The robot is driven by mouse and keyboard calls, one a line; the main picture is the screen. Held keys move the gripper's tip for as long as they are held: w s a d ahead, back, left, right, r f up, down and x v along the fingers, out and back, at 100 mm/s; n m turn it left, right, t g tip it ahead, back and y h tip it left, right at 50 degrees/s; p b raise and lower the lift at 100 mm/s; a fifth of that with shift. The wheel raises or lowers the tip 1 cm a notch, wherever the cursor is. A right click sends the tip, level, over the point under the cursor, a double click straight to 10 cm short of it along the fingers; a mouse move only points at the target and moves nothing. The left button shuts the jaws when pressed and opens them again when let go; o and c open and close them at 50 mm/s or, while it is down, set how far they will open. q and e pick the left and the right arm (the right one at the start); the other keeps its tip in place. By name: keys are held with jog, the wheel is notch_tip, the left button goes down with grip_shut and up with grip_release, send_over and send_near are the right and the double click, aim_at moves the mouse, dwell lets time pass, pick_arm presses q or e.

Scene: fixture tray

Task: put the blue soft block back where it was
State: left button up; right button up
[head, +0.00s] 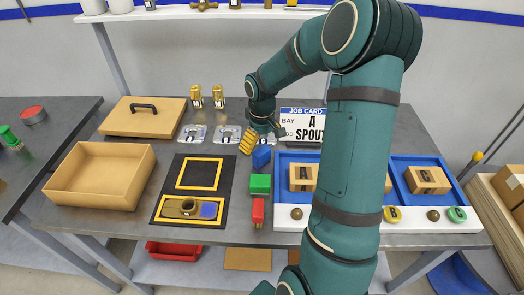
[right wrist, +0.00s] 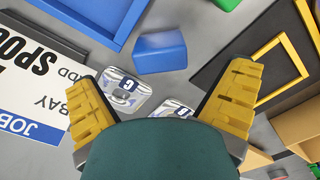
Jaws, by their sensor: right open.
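The blue soft block (head: 262,156) lies on the grey bench, just behind the green block (head: 260,184) and left of the blue tray (head: 283,228). My right gripper (head: 256,143) is low over the bench beside the blue block, with its yellow fingers apart and nothing between them. In the right wrist view the blue block (right wrist: 160,52) lies beyond the open fingertips (right wrist: 166,82), apart from them. Part of the right gripper is hidden by its own wrist in the head view. My left gripper is not in view.
A red block (head: 258,211) lies in front of the green one. A black mat (head: 171,190) with yellow frames holds a brown piece and a blue patch. An open cardboard box (head: 95,190) is left; a job card (head: 304,114) stands behind the tray.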

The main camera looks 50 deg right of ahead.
aim_at(262, 150)
notch_tip(262, 150, up, 6)
jog(key=shift+r+p, duration=0.1)
jog(key=shift+p, duration=0.3)
dwell(0.4)
